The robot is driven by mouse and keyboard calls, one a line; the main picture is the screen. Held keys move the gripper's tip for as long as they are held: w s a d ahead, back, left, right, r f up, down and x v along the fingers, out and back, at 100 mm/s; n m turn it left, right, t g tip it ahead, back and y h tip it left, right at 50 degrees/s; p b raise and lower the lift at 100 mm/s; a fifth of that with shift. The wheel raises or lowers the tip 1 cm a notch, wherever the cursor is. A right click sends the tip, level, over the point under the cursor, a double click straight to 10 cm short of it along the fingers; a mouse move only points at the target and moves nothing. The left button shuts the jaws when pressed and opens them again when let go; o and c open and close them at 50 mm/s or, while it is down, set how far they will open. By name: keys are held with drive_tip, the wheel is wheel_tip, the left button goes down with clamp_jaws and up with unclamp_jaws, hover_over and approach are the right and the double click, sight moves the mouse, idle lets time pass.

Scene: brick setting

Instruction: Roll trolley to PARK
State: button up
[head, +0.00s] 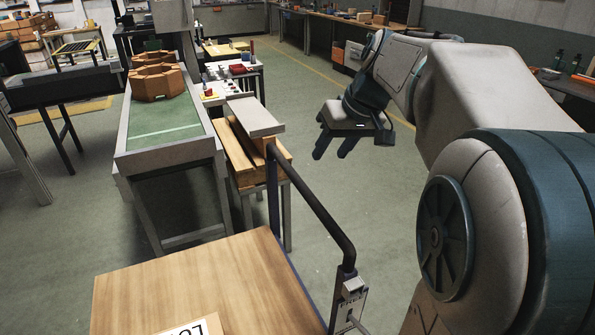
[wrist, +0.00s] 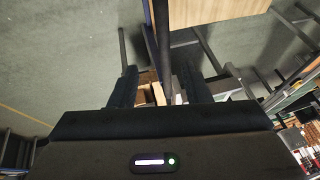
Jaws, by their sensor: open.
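The trolley has a wooden deck (head: 195,285) with a blue edge and a dark bar handle (head: 318,212) on its right side. A white card with partly cut-off lettering (head: 192,328) lies on the deck. My gripper (head: 332,153) is open and empty, in the air beyond and right of the handle's upper end, apart from it in the head view. In the wrist view, the dark handle (wrist: 161,35) lines up between the spread fingers (wrist: 158,78), and the deck (wrist: 215,8) shows at the top. I see no PARK marking.
A green-topped conveyor (head: 165,133) with brown blocks (head: 156,80) stands behind the trolley. Beside it is a bench with timber and a grey slab (head: 255,117). Open floor (head: 345,215) lies right of the handle. A workbench (head: 335,30) runs along the back.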

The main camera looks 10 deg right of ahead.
sight(306, 188)
drive_tip(key=x, duration=1.3)
drive_tip(key=shift+s+a, duration=0.1)
drive_tip(key=shift+a, duration=0.2)
drive_tip(key=shift+c, duration=0.3)
drive_tip(key=shift+d+r, duration=0.1)
clamp_jaws()
